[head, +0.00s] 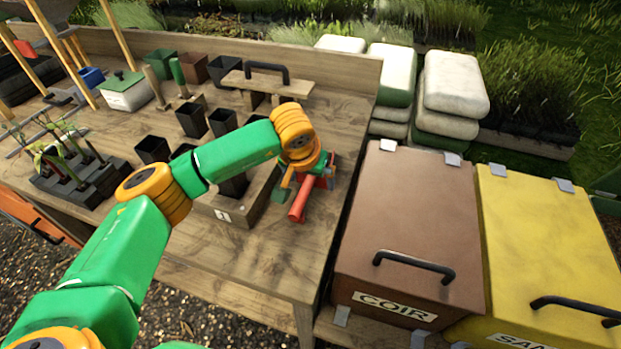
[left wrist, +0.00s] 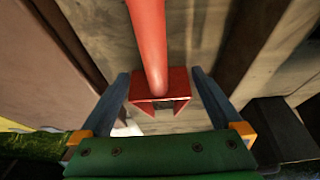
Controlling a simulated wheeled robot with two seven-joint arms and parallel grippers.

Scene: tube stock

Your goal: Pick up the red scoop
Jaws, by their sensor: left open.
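The red scoop (head: 299,204) lies on the wooden table near its right edge, partly hidden under my left gripper in the head view. In the left wrist view the red scoop (left wrist: 149,40) has its round handle running toward the top and its boxy end nearer the palm. My left gripper (head: 304,184) is over the scoop. Its two dark fingers (left wrist: 160,77) are open, one on each side of the scoop's boxy end. Gaps show between the fingers and the scoop. My right gripper is not in view.
A wooden tray (head: 236,216) with black pots is left of the scoop. A brown COIR bin (head: 410,220) and a yellow bin (head: 545,250) stand right of the table (head: 290,262). The table's front right corner is bare.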

